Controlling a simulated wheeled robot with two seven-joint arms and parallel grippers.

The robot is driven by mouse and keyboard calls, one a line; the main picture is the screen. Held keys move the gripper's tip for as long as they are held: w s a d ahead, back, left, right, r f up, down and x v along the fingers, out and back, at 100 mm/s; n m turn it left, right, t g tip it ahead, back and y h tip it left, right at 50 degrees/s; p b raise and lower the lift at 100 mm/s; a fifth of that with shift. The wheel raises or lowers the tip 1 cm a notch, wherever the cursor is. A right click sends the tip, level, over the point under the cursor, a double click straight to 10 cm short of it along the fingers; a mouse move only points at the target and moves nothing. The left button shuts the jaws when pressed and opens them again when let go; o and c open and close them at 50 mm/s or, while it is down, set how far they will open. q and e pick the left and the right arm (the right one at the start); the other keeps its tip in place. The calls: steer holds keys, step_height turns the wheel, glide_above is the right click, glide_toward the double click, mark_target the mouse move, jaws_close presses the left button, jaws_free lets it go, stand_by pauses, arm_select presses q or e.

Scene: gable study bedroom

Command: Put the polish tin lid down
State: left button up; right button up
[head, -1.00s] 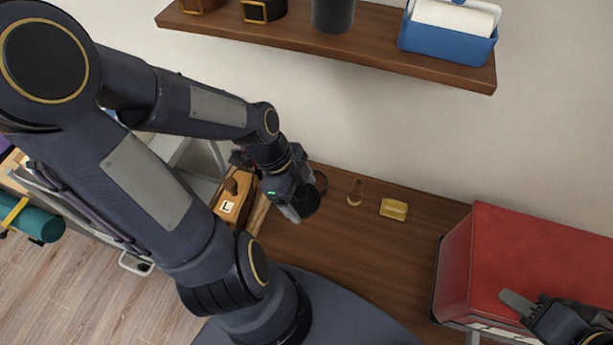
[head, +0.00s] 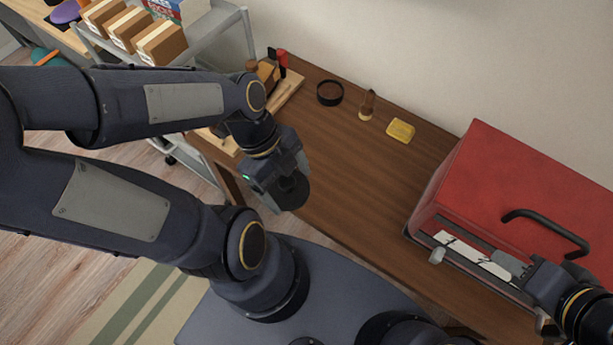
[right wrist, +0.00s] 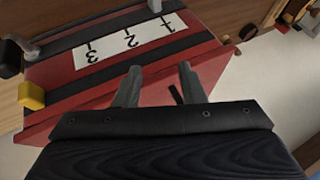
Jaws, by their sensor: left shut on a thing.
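My left gripper (head: 274,184) is shut on a dark round lid (head: 293,191), the polish tin lid. In the head view it is over the front left part of the brown table, and its height above the wood is hard to judge. The open round polish tin (head: 330,93) stands near the table's back left, apart from the lid. My right gripper (right wrist: 159,70) is open, with its fingers apart by the red box. It also shows at the right edge of the head view (head: 512,265).
A brush-like wooden piece (head: 367,105) and a yellow block (head: 400,131) are at the table's back. The red box (head: 530,190) with a black handle fills the right. A wooden tray (head: 289,90) holds items at the left end. The middle of the table (head: 355,185) is bare.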

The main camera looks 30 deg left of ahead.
arm_select(q)
steer(key=w+a+f, duration=0.1)
steer(key=w+f, duration=0.2)
steer(key=w, duration=0.1)
steer(key=w+a+f+b, duration=0.1)
steer(key=w+f, duration=0.2)
steer(key=w, duration=0.1)
steer(key=w+a+f, duration=0.1)
steer(key=w+f, duration=0.2)
steer(key=w, duration=0.1)
steer(key=shift+w+f, duration=0.1)
steer(key=shift+w, duration=0.3)
steer(key=shift+w+f, duration=0.15)
steer(key=shift+f, duration=0.1)
step_height(320, 180, down, 3)
steer(key=shift+w+f+b, duration=0.1)
steer(key=shift+w+b, duration=0.05)
steer(key=shift+b, duration=0.15)
steer(key=shift+f, duration=0.1)
